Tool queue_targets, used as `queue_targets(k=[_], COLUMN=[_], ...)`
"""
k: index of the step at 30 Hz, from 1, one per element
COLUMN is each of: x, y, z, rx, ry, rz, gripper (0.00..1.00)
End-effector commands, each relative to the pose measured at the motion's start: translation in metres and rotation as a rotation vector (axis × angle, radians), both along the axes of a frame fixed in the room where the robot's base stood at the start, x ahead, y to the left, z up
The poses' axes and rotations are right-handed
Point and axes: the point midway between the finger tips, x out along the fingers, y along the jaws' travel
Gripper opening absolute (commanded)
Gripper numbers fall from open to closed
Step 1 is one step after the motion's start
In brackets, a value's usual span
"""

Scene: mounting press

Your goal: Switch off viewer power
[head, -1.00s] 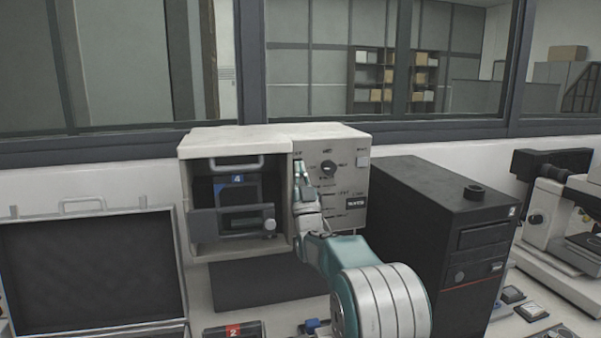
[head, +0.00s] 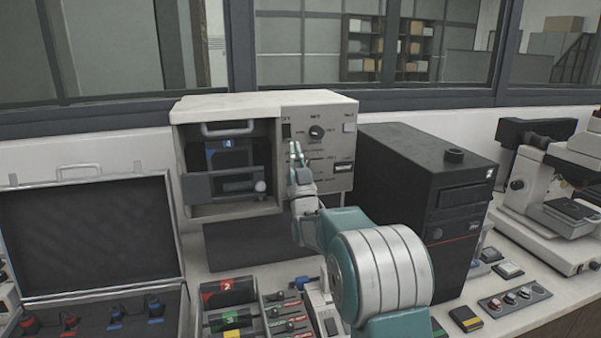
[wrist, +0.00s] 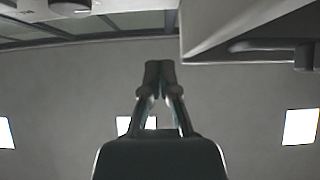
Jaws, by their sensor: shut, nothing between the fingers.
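A beige box-shaped unit (head: 265,104) stands at the back of the bench, with an open bay at left and a control panel (head: 340,150) at right. The panel has a dark switch (head: 286,131) at its upper left, a round black knob (head: 317,132), a pale square button (head: 350,127) and a dark labelled block (head: 344,167). The lettering and switch position are too small to read. My gripper (head: 296,149) is shut and empty, its tips just below the dark switch in the picture; contact is unclear. The shut fingertips also show in the wrist view (wrist: 159,70).
A black tower (head: 415,190) stands right of the unit, with a white microscope (head: 560,185) farther right. An open case (head: 90,235) is at left. Coloured cartridges (head: 228,291) and small control boxes crowd the front of the bench.

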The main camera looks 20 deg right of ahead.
Motion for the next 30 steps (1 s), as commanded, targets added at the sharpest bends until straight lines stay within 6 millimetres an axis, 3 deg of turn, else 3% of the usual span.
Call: queue_targets(k=[9,14,25,30], x=[-0.038,-0.046,-0.047,-0.051], y=[0.000,0.000,0.000,0.004], z=[-0.029,-0.036,-0.035,-0.020], rx=[-0.001,0.000,0.001,0.006], ry=[0.001,0.001,0.008,0.143], rz=[-0.001,0.000,-0.001,-0.007], gripper=[0.00,0.00,0.00,0.00])
